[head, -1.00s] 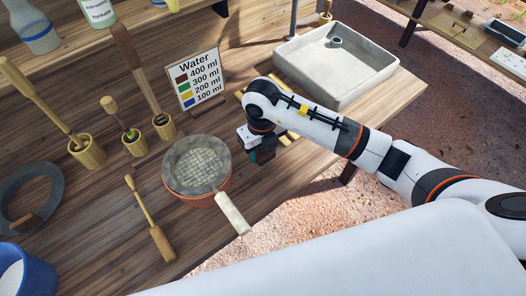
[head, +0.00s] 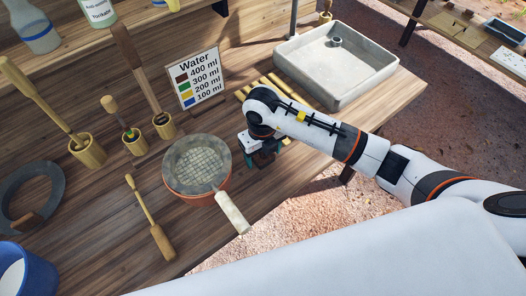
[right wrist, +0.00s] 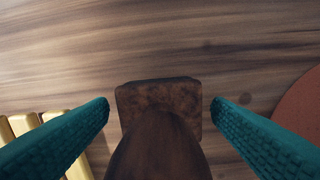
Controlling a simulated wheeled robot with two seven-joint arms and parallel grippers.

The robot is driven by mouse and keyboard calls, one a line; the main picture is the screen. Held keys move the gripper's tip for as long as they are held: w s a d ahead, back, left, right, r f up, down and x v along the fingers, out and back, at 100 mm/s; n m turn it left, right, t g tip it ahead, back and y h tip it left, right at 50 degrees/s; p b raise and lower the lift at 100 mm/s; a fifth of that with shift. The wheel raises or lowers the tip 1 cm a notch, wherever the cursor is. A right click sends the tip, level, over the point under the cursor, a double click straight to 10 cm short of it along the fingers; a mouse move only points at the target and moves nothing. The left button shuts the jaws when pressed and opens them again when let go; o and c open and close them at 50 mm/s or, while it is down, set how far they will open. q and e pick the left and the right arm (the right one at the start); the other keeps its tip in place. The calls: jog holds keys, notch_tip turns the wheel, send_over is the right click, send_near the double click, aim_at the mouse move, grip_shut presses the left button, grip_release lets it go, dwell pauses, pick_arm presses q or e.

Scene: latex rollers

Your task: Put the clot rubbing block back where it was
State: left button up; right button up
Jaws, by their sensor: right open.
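The clot rubbing block (right wrist: 160,100) is a dark brown block with a rounded brown handle. In the right wrist view it is between the teal fingers of my right gripper (right wrist: 160,105), with a gap on each side. In the head view the block (head: 263,159) is at the table's front part, right of the round pan, partly hidden by my right gripper (head: 264,152). The right gripper is open around the block. The block seems to rest on the wooden table. My left gripper is not in view.
A round mesh pan (head: 197,165) with a pale handle is close on the left. Yellow sticks (head: 287,92) lie behind my right arm, before a grey basin (head: 350,65). The water sign (head: 197,78) and several tools in cups stand further left.

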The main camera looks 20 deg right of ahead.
jog(key=shift+r, duration=0.6)
notch_tip(320, 180, up, 10)
jog(key=shift+w+f+b, duration=0.1)
jog(key=shift+f+b, duration=0.05)
jog(key=shift+b, duration=0.6)
jog(key=shift+a+r, duration=0.1)
jog(key=shift+r, duration=0.55)
